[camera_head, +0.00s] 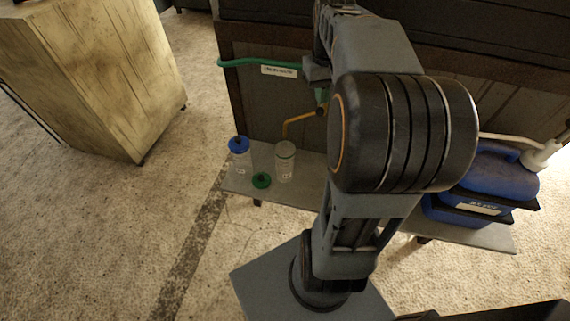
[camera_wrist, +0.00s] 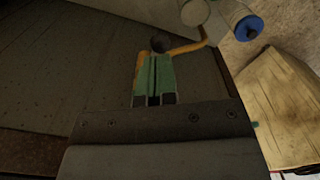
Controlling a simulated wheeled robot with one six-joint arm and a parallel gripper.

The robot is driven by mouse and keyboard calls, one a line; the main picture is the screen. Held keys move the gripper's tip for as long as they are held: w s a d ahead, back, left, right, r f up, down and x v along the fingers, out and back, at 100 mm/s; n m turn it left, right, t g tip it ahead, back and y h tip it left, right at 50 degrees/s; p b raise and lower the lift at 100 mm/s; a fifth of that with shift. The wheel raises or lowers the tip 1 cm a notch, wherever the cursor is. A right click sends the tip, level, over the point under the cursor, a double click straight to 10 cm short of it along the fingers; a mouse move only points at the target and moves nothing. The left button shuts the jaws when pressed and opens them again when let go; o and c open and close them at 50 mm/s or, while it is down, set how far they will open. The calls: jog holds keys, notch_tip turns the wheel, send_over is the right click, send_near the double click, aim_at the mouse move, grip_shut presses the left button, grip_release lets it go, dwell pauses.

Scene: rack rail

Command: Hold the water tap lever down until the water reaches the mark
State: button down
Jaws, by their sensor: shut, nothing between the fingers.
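In the wrist view the spout (camera_wrist: 188,48) and a dark round knob (camera_wrist: 161,43) show just beyond my fingertips. My gripper (camera_head: 321,102) is at the tap, partly hidden by my arm. In the wrist view my gripper (camera_wrist: 154,57) has its green fingers together and empty. I cannot tell whether it touches the tap. The lever is not clearly distinguishable. The water level in the jar is too small to read.
A blue-lidded jar (camera_head: 239,158) and a loose green lid (camera_head: 261,181) are beside the clear jar on the low grey shelf (camera_head: 305,190). A blue jug (camera_head: 500,178) stands right. A wooden cabinet (camera_head: 110,80) stands left, with open floor between.

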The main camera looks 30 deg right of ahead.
aim_at(320, 108)
jog(key=shift+f, duration=0.15)
jog(key=shift+f+b, duration=1.95)
jog(key=shift+f, duration=0.7)
jog(key=shift+r, duration=0.1)
dwell(5.1)
